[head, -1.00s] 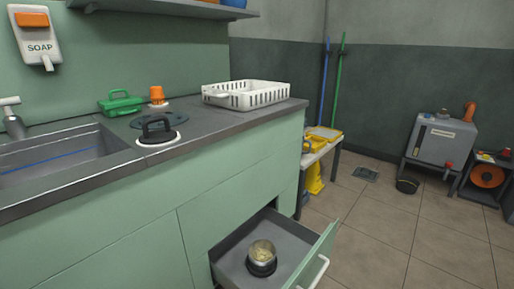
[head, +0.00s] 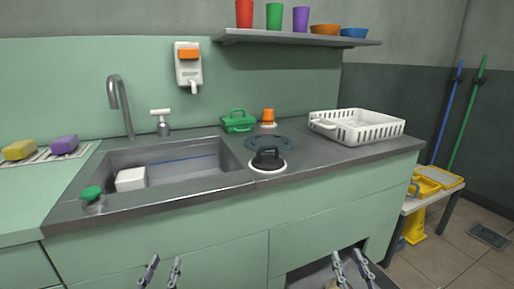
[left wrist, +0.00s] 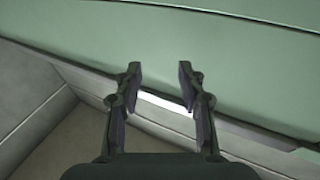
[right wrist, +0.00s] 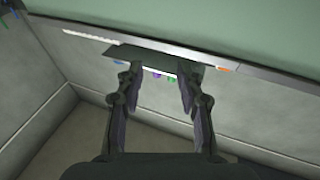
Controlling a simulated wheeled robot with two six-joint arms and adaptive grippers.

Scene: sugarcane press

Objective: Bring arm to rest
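My left gripper (head: 161,272) shows at the bottom of the head view, in front of the green cabinet, with its two fingers apart and nothing between them. It also shows open and empty in the left wrist view (left wrist: 158,72). My right gripper (head: 351,268) is at the bottom right of the head view, in front of the partly visible open drawer (head: 312,272). Its fingers are apart and empty in the right wrist view (right wrist: 158,72). Both grippers appear clear of the counter.
The counter (head: 315,162) holds a sink (head: 190,165), a black-handled lid (head: 268,160), a green caddy (head: 238,122) and a white rack (head: 358,127). A shelf (head: 300,39) with cups and bowls hangs above. Yellow trays (head: 436,180) stand at the right.

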